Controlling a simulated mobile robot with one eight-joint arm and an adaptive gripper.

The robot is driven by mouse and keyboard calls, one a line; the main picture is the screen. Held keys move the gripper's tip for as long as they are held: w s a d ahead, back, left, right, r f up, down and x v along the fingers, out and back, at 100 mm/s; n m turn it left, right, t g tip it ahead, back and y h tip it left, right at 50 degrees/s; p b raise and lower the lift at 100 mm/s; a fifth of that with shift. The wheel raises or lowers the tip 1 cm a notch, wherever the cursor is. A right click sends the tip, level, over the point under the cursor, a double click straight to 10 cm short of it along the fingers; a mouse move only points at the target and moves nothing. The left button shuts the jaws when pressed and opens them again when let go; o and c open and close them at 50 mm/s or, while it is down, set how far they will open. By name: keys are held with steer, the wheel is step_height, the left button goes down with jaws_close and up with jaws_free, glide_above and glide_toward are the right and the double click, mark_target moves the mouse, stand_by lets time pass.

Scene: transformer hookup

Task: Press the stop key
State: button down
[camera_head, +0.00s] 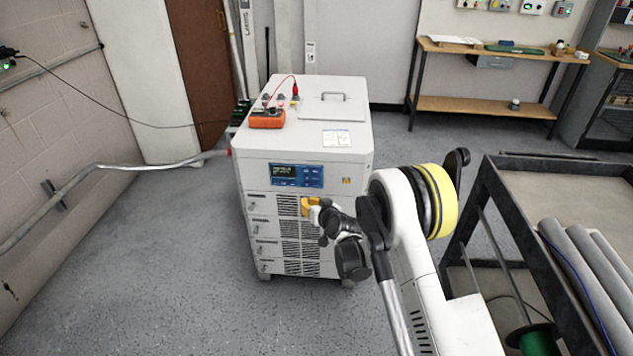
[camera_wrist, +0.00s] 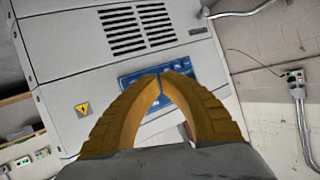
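A blue control panel (camera_head: 297,175) with a dark screen is on the upper front of a white cabinet (camera_head: 345,205). In the wrist view the blue panel (camera_wrist: 178,72) lies behind my fingertips, which hide part of it. The single keys are too small to tell apart, so I cannot pick out the stop key. My gripper (camera_head: 308,206) is in front of the cabinet, a little below and right of the panel in the head view. In the wrist view its two yellow fingers (camera_wrist: 161,76) meet at the tips with nothing seen between them. I cannot tell whether they touch the panel.
An orange meter (camera_head: 267,119) with a red lead sits on the cabinet top. A dark-framed cart (camera_head: 530,200) with grey rolls stands at the right. A wooden workbench (camera_head: 490,104) is at the back. Floor left of the cabinet is mostly free, with a pipe along the wall.

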glide_toward(308, 181)
steer(key=shift+a+x, duration=0.2)
steer(key=shift+x, duration=2.35)
steer(key=shift+f, duration=0.15)
steer(key=shift+w, duration=0.25)
steer(key=shift+w, duration=0.35)
steer(key=shift+s, duration=0.1)
stand_by(0.4)
steer(key=shift+s, duration=0.7)
steer(key=shift+s+a, duration=0.1)
steer(key=shift+s, duration=2.4)
